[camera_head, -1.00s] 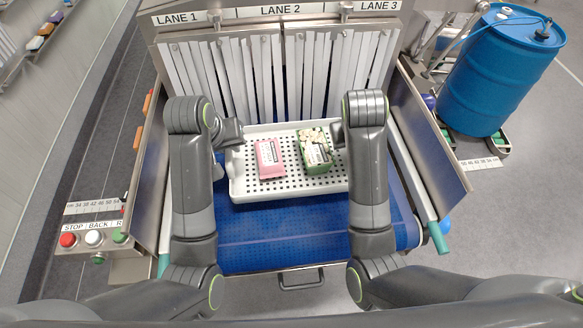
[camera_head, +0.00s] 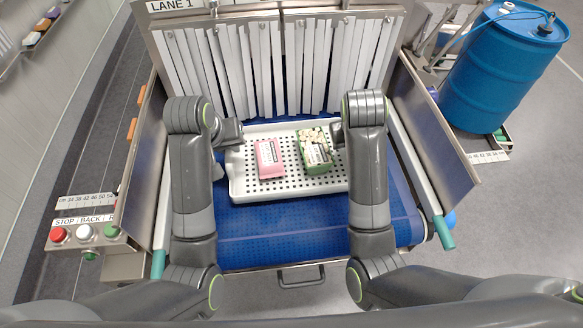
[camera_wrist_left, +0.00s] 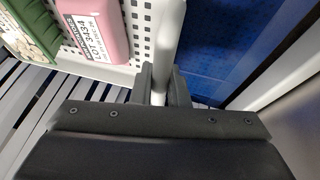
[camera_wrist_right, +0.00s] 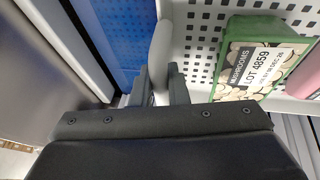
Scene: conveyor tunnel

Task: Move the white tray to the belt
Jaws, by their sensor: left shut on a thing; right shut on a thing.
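The white tray (camera_head: 280,193), perforated, appears level over the blue belt (camera_head: 290,235) in the head view; I cannot tell whether it touches the belt. It carries a pink pack (camera_head: 270,160) and a green mushroom pack (camera_head: 315,152). My left gripper (camera_head: 232,137) is shut on the tray's left rim; the left wrist view shows its fingers (camera_wrist_left: 165,88) around that rim (camera_wrist_left: 168,35). My right gripper (camera_head: 338,135) is shut on the right rim; the right wrist view shows its fingers (camera_wrist_right: 160,85) around the rim (camera_wrist_right: 160,45). My forearms hide parts of the belt.
White strip curtains (camera_head: 280,70) hang behind the tray. Metal side walls (camera_head: 440,150) flank the belt. A button panel (camera_head: 85,235) stands at left, a blue barrel (camera_head: 490,75) at right. A handle (camera_head: 301,278) is at the front. The belt before the tray is clear.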

